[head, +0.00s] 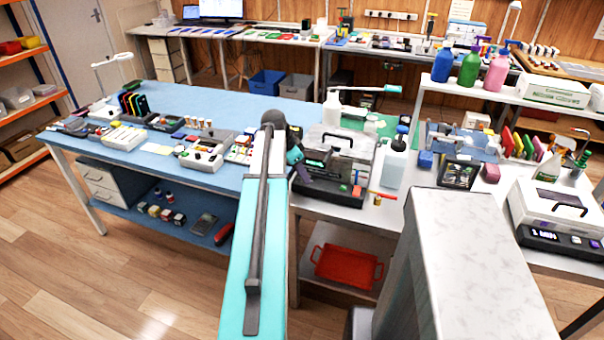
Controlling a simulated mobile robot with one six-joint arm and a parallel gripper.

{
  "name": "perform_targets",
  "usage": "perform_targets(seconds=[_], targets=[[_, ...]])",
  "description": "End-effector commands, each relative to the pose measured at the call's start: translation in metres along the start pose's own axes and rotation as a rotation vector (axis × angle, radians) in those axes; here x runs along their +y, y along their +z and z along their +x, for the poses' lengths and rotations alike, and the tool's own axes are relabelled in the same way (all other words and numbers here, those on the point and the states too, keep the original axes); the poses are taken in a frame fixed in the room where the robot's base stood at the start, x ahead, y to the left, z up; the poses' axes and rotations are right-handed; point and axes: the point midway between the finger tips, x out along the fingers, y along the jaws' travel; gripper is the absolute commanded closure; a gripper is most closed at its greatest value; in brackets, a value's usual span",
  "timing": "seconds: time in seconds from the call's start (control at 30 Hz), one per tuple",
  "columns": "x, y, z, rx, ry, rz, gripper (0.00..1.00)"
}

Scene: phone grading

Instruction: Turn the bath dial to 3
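My arm reaches forward from the bottom of the head view to the front edge of the benches. My gripper (303,172) is at the left front of a boxy device with a clear lid and dark base (325,190). It is small and partly hidden by my arm, so its opening cannot be made out. A second device, white with a black handle on its lid (560,203), stands at the right; its dark front panel (545,237) has a lit display and small controls. No dial marked with numbers can be read, and I cannot tell for sure which device is the bath.
A blue bench (225,105) with trays and small parts is at left. A red tray (348,264) lies on the lower shelf. Colored bottles (469,68) stand on a raised shelf. Wooden floor is open at lower left.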

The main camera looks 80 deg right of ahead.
Motion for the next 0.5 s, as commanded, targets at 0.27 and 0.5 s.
perform_targets(seconds=[0.27,0.5], targets=[[-0.001,0.0,-0.013,0.001,-0.002,0.0,0.68],[-0.001,0.0,-0.038,0.001,-0.002,0.0,0.68]])
